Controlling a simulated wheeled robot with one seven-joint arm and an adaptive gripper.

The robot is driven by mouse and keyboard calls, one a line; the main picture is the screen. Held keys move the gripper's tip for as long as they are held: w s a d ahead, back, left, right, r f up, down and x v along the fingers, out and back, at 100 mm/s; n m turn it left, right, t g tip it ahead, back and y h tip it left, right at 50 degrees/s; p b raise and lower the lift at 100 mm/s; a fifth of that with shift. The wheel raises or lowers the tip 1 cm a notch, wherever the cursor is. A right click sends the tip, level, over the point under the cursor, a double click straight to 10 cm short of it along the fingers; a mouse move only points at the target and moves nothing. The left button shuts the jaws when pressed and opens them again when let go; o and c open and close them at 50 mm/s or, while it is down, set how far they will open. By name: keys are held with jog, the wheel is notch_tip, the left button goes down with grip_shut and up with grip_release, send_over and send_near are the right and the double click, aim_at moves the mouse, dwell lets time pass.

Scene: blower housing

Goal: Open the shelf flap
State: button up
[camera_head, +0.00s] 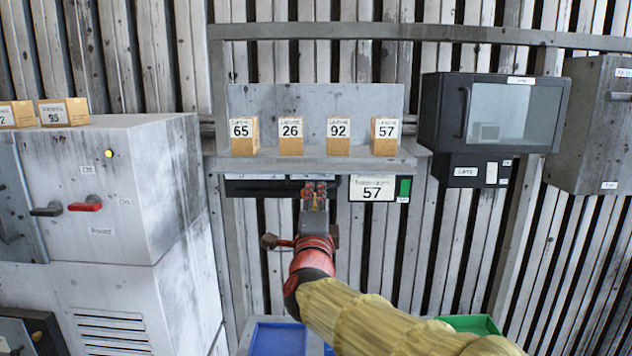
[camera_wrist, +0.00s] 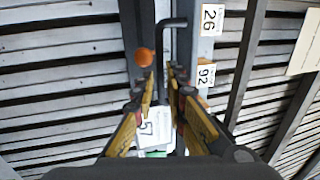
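The shelf (camera_head: 300,161) is a grey ledge on the slatted wall with a row of numbered boxes on it. Dark panels (camera_head: 255,187) show under its front edge; I cannot tell which is the flap, or any opening there. My gripper (camera_head: 314,190) is just below the shelf edge, in front of the dark strip. In the wrist view, my gripper (camera_wrist: 163,76) has its two fingers apart. A dark bent bar (camera_wrist: 173,22), like a handle, runs down toward the gap between them. Contact is not clear. An orange round thing (camera_wrist: 145,57) is beside the left fingertip.
A dark windowed cabinet (camera_head: 490,112) is at right. A grey machine (camera_head: 110,190) with a red lever stands left. Blue (camera_head: 278,340) and green (camera_head: 472,324) bins are below.

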aim_at(316, 187)
jog(key=shift+p+x, duration=0.85)
jog(key=shift+x, duration=1.2)
grip_shut()
jog(key=shift+f, duration=0.1)
jog(key=r+g+p, duration=0.1)
jog(key=p, duration=0.2)
jog(key=shift+s+a, duration=0.1)
jog(key=shift+s, duration=0.05)
jog(key=shift+s+r+g+p, duration=0.2)
jog(key=shift+g+p, duration=0.3)
jog(key=shift+p, duration=0.75)
jog(key=shift+f, duration=0.2)
